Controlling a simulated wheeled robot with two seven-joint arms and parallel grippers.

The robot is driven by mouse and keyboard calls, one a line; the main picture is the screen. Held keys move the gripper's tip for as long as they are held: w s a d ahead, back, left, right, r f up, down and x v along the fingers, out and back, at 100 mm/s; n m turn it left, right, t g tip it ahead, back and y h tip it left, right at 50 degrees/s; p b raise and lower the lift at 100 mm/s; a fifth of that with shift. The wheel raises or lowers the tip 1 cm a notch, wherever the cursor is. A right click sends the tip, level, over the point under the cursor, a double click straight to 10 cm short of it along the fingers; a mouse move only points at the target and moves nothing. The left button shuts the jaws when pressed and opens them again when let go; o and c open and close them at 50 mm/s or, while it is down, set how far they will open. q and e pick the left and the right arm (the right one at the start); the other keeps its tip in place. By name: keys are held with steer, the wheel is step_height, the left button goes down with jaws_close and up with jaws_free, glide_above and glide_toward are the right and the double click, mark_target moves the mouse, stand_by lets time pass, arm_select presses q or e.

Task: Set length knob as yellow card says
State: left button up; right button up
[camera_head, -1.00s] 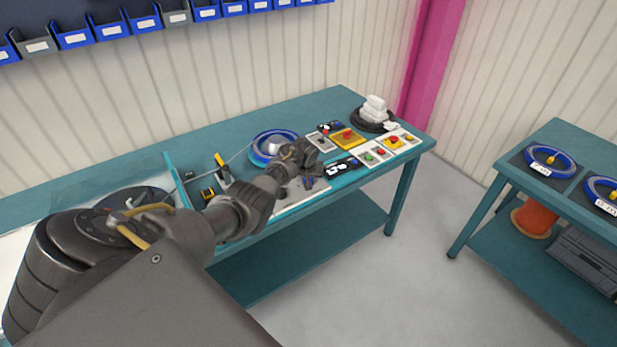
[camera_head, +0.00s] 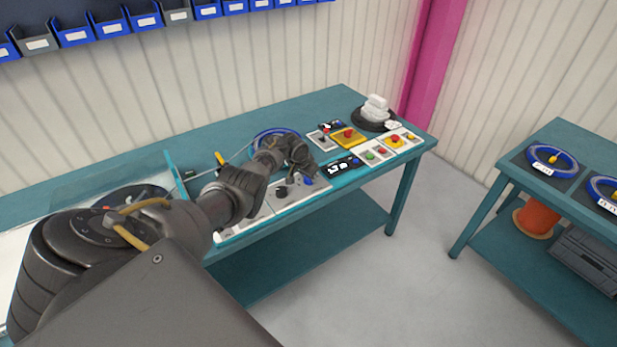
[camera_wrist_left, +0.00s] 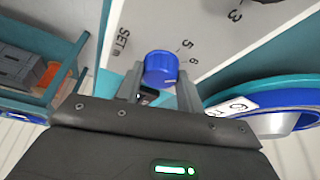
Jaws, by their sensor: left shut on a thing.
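My left gripper (camera_head: 306,171) is over the control panel (camera_head: 259,221) along the bench's front edge. In the left wrist view its two fingers (camera_wrist_left: 161,88) stand on either side of the blue knob (camera_wrist_left: 160,66) and are shut on it. The knob's white pointer mark cannot be made out for sure. The blue knob also shows below the gripper in the head view (camera_head: 308,182). I cannot make out a yellow card with readable text. My right gripper is out of view.
A black knob (camera_head: 281,191) is left of the blue one. A black display (camera_head: 344,167) and a yellow box with a red button (camera_head: 348,138) are to the right. A blue reel (camera_head: 262,134) is partly hidden behind my arm. A second table holds blue reels (camera_head: 552,160).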

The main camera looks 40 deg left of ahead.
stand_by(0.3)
arm_select(q)
steer(key=o, duration=1)
steer(key=shift+s+r+p, duration=0.1)
steer(key=shift+r+p, duration=0.25)
steer(key=shift+r, duration=0.1)
steer(key=p+v, duration=0.3)
steer(key=v, duration=0.6)
steer(key=shift+s+r, duration=0.25)
steer(key=shift+r, duration=0.1)
